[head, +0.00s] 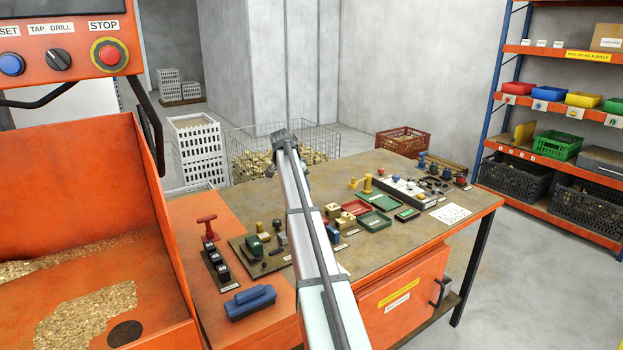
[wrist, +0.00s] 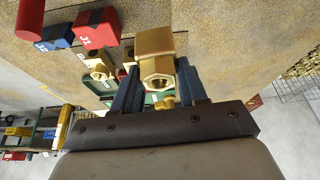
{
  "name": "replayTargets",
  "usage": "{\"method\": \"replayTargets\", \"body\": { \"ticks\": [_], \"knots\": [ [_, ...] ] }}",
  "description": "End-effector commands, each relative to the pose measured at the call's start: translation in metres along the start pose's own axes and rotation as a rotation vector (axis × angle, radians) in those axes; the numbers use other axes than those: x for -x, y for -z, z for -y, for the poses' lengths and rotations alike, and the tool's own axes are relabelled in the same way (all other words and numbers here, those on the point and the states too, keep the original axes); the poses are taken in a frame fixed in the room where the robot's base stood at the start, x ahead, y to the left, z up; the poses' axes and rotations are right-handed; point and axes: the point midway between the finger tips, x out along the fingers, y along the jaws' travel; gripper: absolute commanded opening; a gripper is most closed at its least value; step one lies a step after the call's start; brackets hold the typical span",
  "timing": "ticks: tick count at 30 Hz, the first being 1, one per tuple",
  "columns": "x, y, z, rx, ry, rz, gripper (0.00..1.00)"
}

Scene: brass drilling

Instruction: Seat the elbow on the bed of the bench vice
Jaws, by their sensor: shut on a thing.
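My gripper (wrist: 157,88) is shut on a brass elbow (wrist: 155,45) in the wrist view. The elbow is a squared block with a round threaded opening toward the camera, held between two blue fingers. Whether it touches the bench below I cannot tell. Other brass fittings (head: 345,219) stand on the bench right of my arm; one shows left of the fingers in the wrist view (wrist: 98,67). The bench vice I cannot identify for certain; a dark plate with a green part (head: 255,246) lies left of my arm.
The brown bench top (head: 425,235) is clear toward its front right. Red (wrist: 97,30) and blue (wrist: 55,38) marked blocks show in the wrist view.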

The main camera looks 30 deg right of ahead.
Motion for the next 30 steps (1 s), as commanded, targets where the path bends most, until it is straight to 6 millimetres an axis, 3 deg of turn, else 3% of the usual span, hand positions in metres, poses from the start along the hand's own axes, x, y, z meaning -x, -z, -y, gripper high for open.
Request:
{"method": "replayTargets", "body": {
  "ticks": [6,12,30],
  "knots": [
    [0.010,-0.048,-0.023,0.154,0.067,-0.001,0.00],
    [0.017,-0.077,-0.036,0.372,0.157,-0.001,0.00],
    [0.037,-0.135,-0.064,1.129,0.472,0.000,0.00]
  ]
}}
